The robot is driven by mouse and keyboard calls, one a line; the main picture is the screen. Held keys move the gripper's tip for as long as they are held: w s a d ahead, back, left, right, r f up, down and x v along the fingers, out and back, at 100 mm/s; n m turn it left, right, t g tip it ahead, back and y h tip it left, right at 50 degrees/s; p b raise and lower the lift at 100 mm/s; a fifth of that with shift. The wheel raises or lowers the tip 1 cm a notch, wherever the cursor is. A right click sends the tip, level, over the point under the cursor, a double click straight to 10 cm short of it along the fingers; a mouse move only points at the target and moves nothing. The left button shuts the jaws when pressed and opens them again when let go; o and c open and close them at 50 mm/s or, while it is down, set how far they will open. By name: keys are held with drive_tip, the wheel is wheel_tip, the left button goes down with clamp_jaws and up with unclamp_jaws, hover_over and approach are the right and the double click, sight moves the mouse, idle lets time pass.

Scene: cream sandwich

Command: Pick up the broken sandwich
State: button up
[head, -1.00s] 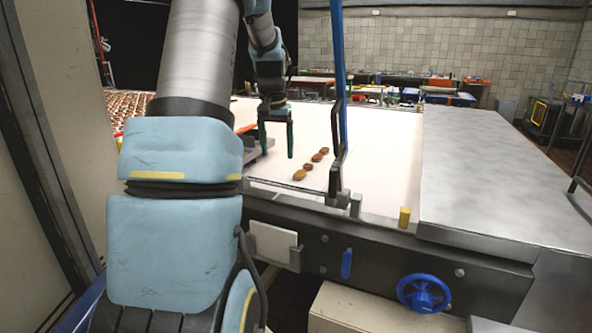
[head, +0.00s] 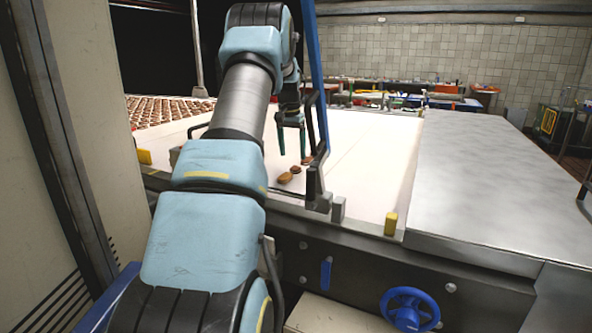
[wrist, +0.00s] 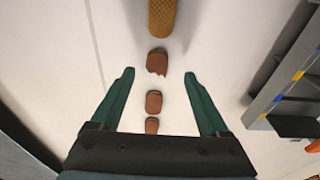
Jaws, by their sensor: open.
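The broken sandwich (wrist: 157,62) is brown with a jagged, bitten-looking lower edge in the wrist view. It lies on the white belt surface (head: 362,160), in a row with other pieces. My gripper (wrist: 158,73) is open and empty, with a green finger on each side of the row and the broken sandwich near the fingertip line. In the head view my gripper (head: 291,154) hangs over the belt just behind the nearest pieces. I cannot tell the break in that view.
A long waffle-textured piece (wrist: 161,16) lies above the broken sandwich in the wrist view, and smaller brown pieces (wrist: 153,102) lie below it. A blue upright post (head: 316,75) with a dark bracket stands close to my arm. A metal table (head: 480,180) is at right.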

sight(296, 167)
drive_tip(key=f, duration=0.1)
drive_tip(key=f+p, duration=0.1)
drive_tip(key=w+d+f, duration=0.1)
drive_tip(key=f, duration=0.1)
drive_tip(key=shift+p, duration=0.35)
drive_tip(key=shift+w+f, duration=0.1)
drive_tip(key=shift+f, duration=0.5)
clamp_jaws()
